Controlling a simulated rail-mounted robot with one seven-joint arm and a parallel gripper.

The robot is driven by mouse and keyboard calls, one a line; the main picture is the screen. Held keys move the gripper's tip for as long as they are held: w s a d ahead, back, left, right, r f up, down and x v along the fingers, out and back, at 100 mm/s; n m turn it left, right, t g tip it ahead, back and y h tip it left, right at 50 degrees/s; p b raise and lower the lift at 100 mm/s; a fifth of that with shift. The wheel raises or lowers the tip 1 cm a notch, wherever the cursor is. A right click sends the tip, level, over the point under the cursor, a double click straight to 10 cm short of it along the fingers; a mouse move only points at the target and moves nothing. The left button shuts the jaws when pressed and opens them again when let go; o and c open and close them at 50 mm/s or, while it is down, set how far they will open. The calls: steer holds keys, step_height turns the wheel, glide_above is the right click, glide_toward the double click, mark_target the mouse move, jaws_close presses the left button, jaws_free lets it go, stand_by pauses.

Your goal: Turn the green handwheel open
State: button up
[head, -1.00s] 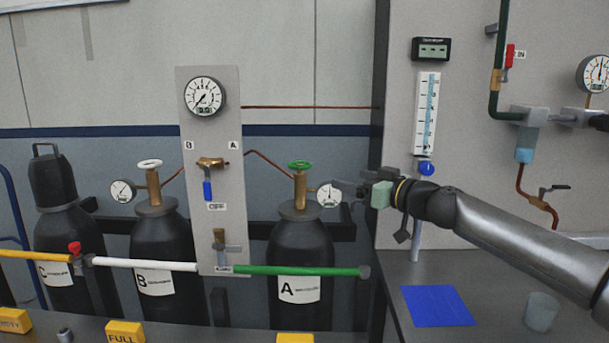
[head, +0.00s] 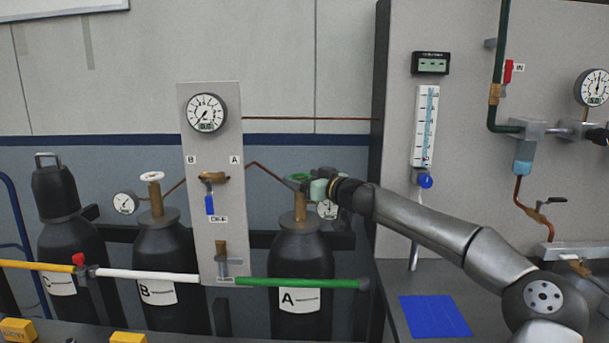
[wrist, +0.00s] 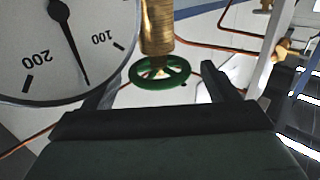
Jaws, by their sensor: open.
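The green handwheel (wrist: 160,73) sits on the brass valve (wrist: 157,28) of the black cylinder labelled A (head: 300,262). In the head view my gripper (head: 303,180) is at the valve top from the right and hides most of the wheel. In the wrist view my gripper (wrist: 158,84) is open, with one finger on each side of the picture and the wheel showing in the gap between them. I see no finger touching the rim; I cannot tell whether the tips reach around it.
A pressure gauge (wrist: 65,40) is close beside the left finger in the wrist view. The grey panel (head: 228,150) with a blue-handled valve (head: 209,203) stands left of the handwheel. A green bar (head: 300,283) crosses in front of cylinder A. Cylinder B (head: 168,255) has a white handwheel (head: 151,177).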

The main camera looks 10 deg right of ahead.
steer(key=shift+w, duration=0.2)
steer(key=shift+c, duration=0.3)
steer(key=c, duration=0.9)
